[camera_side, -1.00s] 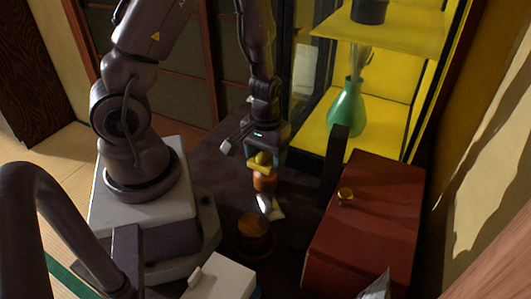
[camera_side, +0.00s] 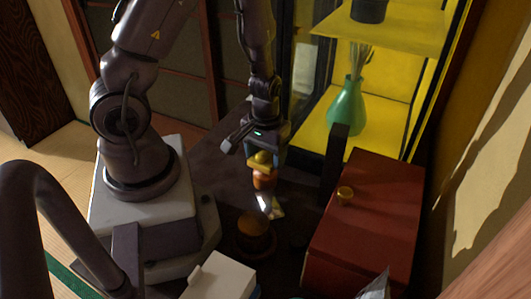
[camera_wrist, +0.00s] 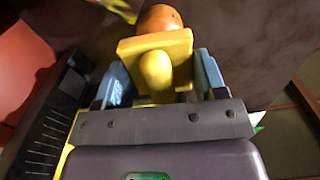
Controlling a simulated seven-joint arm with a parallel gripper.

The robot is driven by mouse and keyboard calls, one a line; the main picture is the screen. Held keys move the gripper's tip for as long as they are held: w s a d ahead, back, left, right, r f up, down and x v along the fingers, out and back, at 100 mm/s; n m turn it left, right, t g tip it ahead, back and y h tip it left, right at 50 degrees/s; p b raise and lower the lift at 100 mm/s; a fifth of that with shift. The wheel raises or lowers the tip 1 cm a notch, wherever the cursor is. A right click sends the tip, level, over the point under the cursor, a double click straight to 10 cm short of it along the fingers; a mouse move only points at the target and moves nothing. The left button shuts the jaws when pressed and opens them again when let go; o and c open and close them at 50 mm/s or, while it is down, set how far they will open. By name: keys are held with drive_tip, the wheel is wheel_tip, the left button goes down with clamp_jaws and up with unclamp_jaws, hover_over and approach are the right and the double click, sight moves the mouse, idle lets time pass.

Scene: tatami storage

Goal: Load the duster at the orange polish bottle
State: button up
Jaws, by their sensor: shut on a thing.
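My gripper (camera_wrist: 160,82) is shut on a yellow block with a rounded knob (camera_wrist: 155,45), apparently the duster. Its blue fingers stand on either side of the block. In the side view my gripper (camera_side: 263,152) points down, with the yellow duster (camera_side: 261,159) at its tips. A rounded orange thing (camera_side: 264,181) shows directly under the duster; it also shows just beyond the block in the wrist view (camera_wrist: 160,17). I cannot tell whether it is the polish bottle or part of the duster, or whether they touch. A bright, pale patch lies below it.
A shaded orange-brown round thing (camera_side: 254,232) sits on the dark table in front. A white box (camera_side: 220,277) is at the front. A green vase (camera_side: 346,108) stands in the yellow cabinet behind.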

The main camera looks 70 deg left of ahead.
drive_tip(key=shift+r, duration=3.5)
